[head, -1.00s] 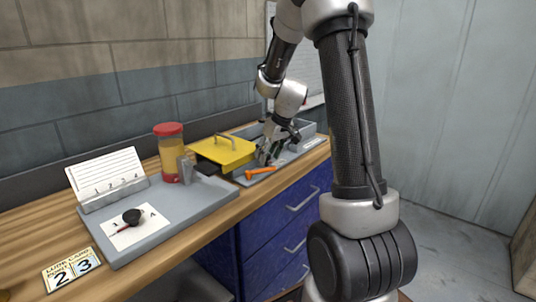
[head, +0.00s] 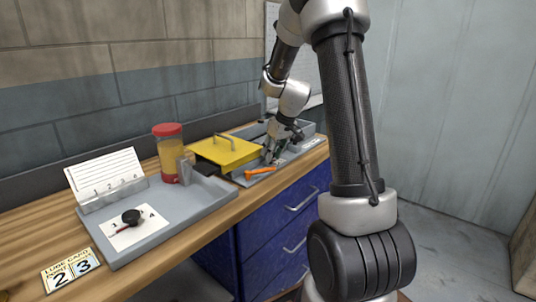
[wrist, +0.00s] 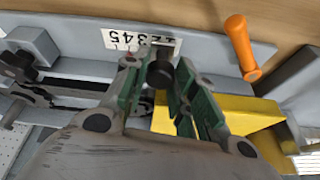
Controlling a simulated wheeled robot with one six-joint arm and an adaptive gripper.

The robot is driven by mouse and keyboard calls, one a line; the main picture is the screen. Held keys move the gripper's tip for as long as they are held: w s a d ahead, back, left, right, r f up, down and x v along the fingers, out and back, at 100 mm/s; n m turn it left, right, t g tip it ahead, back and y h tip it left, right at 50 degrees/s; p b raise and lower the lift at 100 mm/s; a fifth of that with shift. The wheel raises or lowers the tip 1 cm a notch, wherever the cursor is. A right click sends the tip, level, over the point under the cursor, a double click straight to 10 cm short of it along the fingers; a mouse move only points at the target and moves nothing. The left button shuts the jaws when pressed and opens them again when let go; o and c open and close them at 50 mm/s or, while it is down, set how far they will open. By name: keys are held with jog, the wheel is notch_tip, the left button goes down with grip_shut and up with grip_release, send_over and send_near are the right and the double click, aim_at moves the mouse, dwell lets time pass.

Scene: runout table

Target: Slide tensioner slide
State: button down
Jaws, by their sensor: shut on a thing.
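My gripper (wrist: 160,68) is shut on a dark round knob (wrist: 160,76), which shows between its green-padded fingers in the wrist view. I take the knob to be part of the tensioner slide; the fingers hide much of it. A white scale plate with digits (wrist: 142,42) lies just beyond the fingertips, and a small red mark shows near its lower edge. In the head view my gripper (head: 270,154) is low over the grey unit (head: 312,142), between the yellow cover and its right end. The slide itself cannot be made out there.
An orange handle (head: 260,171) lies in front of my gripper, and the yellow cover (head: 230,153) is to its left. A red-lidded jar (head: 170,153) stands behind the grey tray (head: 195,205). The tray holds a black dial (head: 131,216). A lube card (head: 71,271) lies front left.

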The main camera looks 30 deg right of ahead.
jog(key=c, duration=1.1)
grip_release()
jog(key=shift+c, duration=0.2)
jog(key=v, duration=1.2)
jog(key=s+a+r, duration=0.1)
jog(key=s+a, duration=0.2)
jog(key=s, duration=0.6)
jog(key=s+a+r+m+h, duration=0.1)
jog(key=s+a, duration=0.3)
jog(key=s, duration=0.5)
jog(key=s+a+r+m, duration=0.1)
jog(key=s+a, duration=0.2)
jog(key=s, duration=0.6)
jog(key=shift+s+a, duration=0.25)
jog(key=shift+s, duration=0.05)
